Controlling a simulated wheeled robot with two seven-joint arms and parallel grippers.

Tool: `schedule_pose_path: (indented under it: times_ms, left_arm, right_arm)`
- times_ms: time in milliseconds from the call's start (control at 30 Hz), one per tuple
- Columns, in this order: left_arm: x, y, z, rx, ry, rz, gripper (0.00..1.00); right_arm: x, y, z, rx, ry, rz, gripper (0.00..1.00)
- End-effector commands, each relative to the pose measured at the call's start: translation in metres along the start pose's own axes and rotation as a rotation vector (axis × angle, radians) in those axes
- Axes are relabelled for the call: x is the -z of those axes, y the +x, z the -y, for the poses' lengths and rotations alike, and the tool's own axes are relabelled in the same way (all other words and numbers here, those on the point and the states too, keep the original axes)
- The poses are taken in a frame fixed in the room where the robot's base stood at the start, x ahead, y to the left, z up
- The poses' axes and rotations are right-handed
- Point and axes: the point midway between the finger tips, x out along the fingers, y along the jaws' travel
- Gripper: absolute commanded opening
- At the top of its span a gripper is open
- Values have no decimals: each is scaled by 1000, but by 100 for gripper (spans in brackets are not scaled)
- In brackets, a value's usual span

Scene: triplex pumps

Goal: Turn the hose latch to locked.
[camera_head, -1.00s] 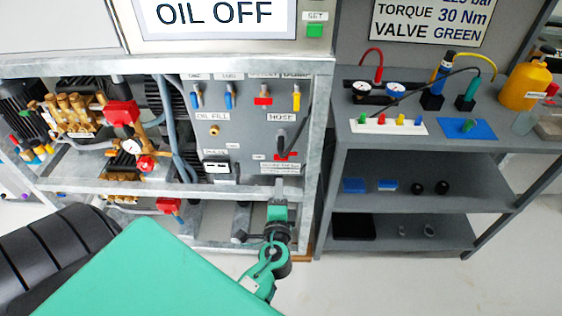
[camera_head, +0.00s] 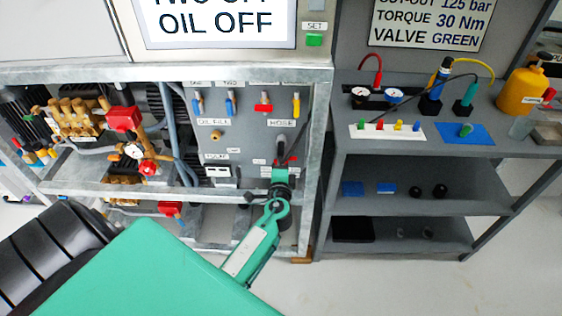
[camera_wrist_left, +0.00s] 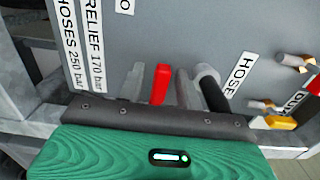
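The hose latch is a red bar (camera_head: 287,160) low on the grey pump panel (camera_head: 245,140), below the HOSE label (camera_head: 281,123). In the left wrist view the red latch bar (camera_wrist_left: 160,84) stands just beyond the gripper's dark front edge, beside a dark cylindrical hose part (camera_wrist_left: 212,92). My left gripper (camera_head: 281,172) is right at the panel, just below the latch, partly covering that area. My right gripper is out of view.
The frame's galvanized rail (camera_head: 150,191) runs just below the latch area. Above the latch are blue, red (camera_head: 263,107) and yellow (camera_head: 296,105) valve handles. Brass pumps (camera_head: 75,115) stand left. A grey shelf (camera_head: 420,170) with small parts stands right.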

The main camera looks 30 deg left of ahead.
Motion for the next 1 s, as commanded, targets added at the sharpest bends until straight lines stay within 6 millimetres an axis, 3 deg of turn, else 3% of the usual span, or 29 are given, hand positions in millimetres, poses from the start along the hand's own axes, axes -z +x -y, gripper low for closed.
schedule_pose_path:
  times_ms: [200,367,400,767,1000]
  left_arm:
    - [0,0,0,0,0,0,34]
    - [0,0,0,0,0,0,2]
    - [0,0,0,0,0,0,0]
    - [0,0,0,0,43,0,0]
    - [0,0,1,0,186,1,0]
  right_arm:
    - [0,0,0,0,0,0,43]
    - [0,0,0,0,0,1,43]
    - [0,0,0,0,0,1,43]
    - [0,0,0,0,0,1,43]
    - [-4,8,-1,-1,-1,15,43]
